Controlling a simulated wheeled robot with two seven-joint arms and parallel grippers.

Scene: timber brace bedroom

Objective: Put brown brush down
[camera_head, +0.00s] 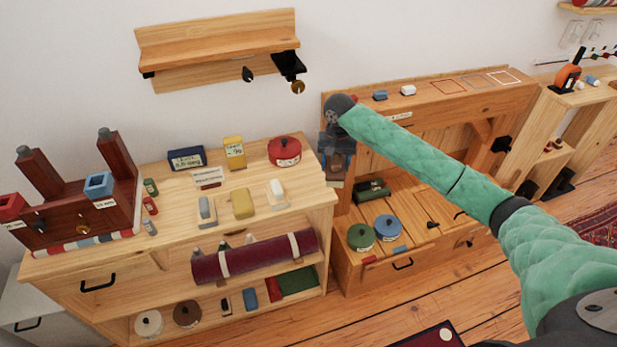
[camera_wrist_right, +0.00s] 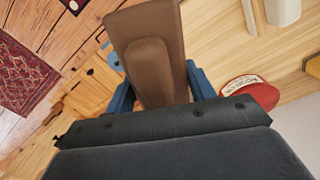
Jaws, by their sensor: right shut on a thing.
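The brown brush (camera_wrist_right: 151,60) fills the middle of the right wrist view, between the blue fingers of my right gripper (camera_wrist_right: 160,90). The gripper is shut on it. In the head view my right arm comes in from the right, and the gripper (camera_head: 337,148) hangs in the gap between the left cabinet and the wooden bench, with the brush (camera_head: 336,172) partly hidden below it. The brush is held in the air, beside the cabinet top's right edge. My left gripper does not show.
The cabinet (camera_head: 320,200) bears a red round tin (camera_head: 285,152), a yellow box (camera_head: 234,152) and several small blocks. The wooden bench (camera_head: 420,240) holds a green tin (camera_head: 361,237) and a blue tin (camera_head: 388,227). Bare wood lies at the cabinet top's right side.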

